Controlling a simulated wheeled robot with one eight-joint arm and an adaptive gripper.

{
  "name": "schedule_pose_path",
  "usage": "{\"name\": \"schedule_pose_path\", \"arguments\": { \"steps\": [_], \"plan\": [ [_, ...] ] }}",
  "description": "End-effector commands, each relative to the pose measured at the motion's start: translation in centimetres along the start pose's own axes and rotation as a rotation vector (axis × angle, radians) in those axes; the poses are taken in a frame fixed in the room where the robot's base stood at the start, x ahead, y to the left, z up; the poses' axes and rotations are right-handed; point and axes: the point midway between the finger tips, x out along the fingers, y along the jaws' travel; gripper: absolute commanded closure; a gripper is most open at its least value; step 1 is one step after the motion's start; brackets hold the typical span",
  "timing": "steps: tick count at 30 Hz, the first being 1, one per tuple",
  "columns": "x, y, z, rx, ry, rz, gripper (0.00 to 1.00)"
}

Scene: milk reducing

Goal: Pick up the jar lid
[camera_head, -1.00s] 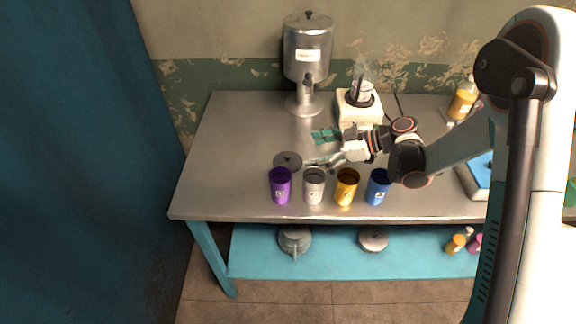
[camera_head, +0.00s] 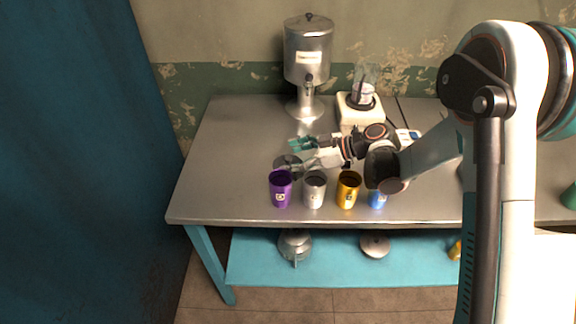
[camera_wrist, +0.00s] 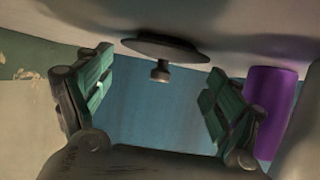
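The jar lid (camera_head: 284,160) is a dark, round disc with a small knob, lying flat on the metal table behind the purple cup. In the wrist view the lid (camera_wrist: 164,46) appears upside down, its knob between the two fingers but farther out. My gripper (camera_head: 294,156) comes from the right, with one finger behind the lid and one in front, partly hiding it in the head view. In the wrist view my gripper (camera_wrist: 153,92) is open and empty, with teal finger pads wide apart. I cannot tell whether a finger touches the lid.
A metal dispenser (camera_head: 307,50) and a white burner (camera_head: 360,113) stand behind. The table's left side is clear.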

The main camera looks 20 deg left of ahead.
Motion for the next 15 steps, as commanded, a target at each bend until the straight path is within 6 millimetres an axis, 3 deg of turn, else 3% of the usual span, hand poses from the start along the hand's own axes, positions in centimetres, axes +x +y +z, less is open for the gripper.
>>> {"name": "schedule_pose_path", "arguments": {
  "steps": [1, 3, 5, 15],
  "plan": [
    [-0.01, -0.01, 0.0, 0.0, 0.0, 0.0, 0.38],
    [-0.01, -0.01, 0.0, 0.0, 0.0, 0.0, 0.54],
    [-0.01, -0.01, 0.02, 0.0, -0.001, 0.0, 0.6],
    [0.04, -0.06, 0.13, -0.001, -0.003, -0.001, 0.62]
  ]
}}
